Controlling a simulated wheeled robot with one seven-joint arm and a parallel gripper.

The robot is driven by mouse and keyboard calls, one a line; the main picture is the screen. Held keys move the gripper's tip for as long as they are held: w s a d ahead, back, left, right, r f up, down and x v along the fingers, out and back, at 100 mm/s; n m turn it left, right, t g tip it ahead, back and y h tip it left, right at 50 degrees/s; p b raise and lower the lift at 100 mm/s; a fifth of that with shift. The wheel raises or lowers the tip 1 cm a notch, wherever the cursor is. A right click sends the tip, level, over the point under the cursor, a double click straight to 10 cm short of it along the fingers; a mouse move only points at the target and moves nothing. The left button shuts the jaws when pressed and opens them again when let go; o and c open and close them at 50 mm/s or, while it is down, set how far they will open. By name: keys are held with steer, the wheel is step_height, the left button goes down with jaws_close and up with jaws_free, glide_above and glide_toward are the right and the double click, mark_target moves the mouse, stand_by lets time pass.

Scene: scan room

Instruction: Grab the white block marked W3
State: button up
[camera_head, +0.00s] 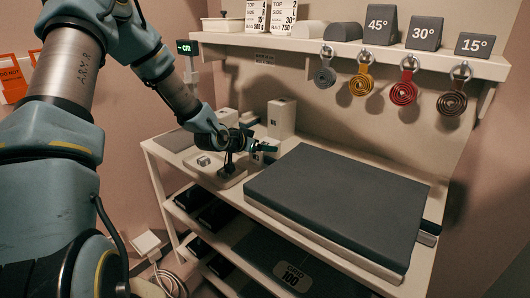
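My arm reaches from the left over the white table, and my gripper (268,147) is small in the view, low over the table left of the dark pad. Its dark fingers are near a small white block (258,157) with a dark mark, partly hidden behind the gripper. A taller white block (281,117) stands behind the gripper, and another white block (228,117) stands farther left. I cannot read W3 on any of them. I cannot tell whether the fingers touch a block or how far apart they are.
A thick dark grey pad (340,200) covers much of the table's right side. A light tray (218,170) with a small metal piece lies left of my gripper. A wall shelf (350,45) above bears angle wedges, with coloured coils hanging from it. Lower shelves hold dark plates.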

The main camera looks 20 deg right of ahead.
jaws_close()
stand_by(0.3)
